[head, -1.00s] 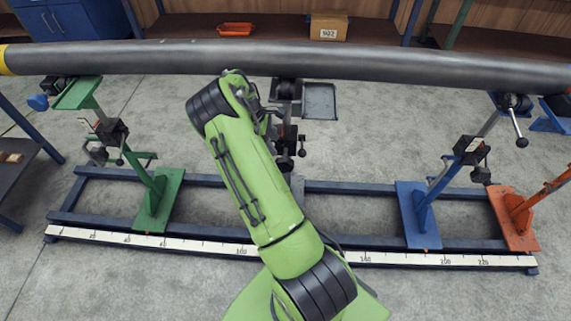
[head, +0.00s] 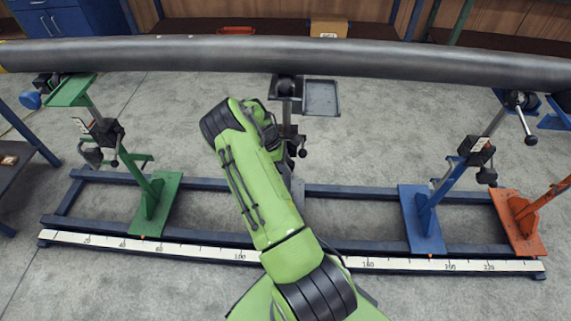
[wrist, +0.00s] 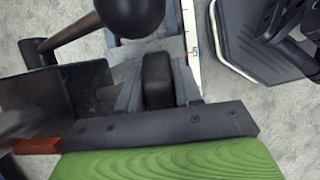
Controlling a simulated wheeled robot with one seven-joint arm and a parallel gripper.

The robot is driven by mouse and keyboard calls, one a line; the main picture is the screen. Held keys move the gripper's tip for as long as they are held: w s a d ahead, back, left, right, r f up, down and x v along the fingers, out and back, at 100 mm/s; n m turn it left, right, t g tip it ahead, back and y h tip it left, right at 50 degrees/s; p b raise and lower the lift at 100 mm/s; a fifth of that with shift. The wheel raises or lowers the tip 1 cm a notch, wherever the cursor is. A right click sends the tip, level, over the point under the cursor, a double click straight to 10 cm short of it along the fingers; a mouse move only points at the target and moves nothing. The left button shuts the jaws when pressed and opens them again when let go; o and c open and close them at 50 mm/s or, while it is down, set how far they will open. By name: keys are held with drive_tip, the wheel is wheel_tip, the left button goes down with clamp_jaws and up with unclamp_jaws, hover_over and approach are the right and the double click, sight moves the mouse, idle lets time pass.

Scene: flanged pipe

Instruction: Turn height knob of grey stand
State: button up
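The grey stand (head: 286,113) is at the middle of the head view, under the long pipe, its lower part hidden behind my arm. A small dark knob (head: 303,152) sticks out on its right side. My gripper is mostly hidden behind my green wrist in the head view, close to the left of the stand's post. Its fingers cannot be made out clearly, nor whether they touch anything.
The dark pipe (head: 400,60) spans the view above my arm. A green stand (head: 155,200) is at left; a blue stand (head: 420,215) and an orange one (head: 520,222) are at right. A blue floor frame with a scale (head: 190,248) runs across. A grey tray (head: 322,97) sits beside the grey stand.

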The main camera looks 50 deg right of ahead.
drive_tip(key=c, duration=0.4)
drive_tip(key=shift+s+d+t+y+p, duration=0.1)
drive_tip(key=shift+s+t+y+p, duration=0.1)
drive_tip(key=shift+t+y+p, duration=0.5)
drive_tip(key=shift+c, duration=0.2)
drive_tip(key=shift+w+t+y, duration=0.1)
drive_tip(key=shift+t+y, duration=0.2)
drive_tip(key=shift+t, duration=0.2)
drive_tip(key=o, duration=1)
drive_tip(key=shift+c, duration=0.2)
drive_tip(key=r+p, duration=0.1)
drive_tip(key=r, duration=0.3)
drive_tip(key=r+p, duration=0.1)
drive_tip(key=r, duration=0.3)
drive_tip(key=w+a+r+p, duration=0.1)
drive_tip(key=r, duration=0.2)
drive_tip(key=shift+r, duration=0.4)
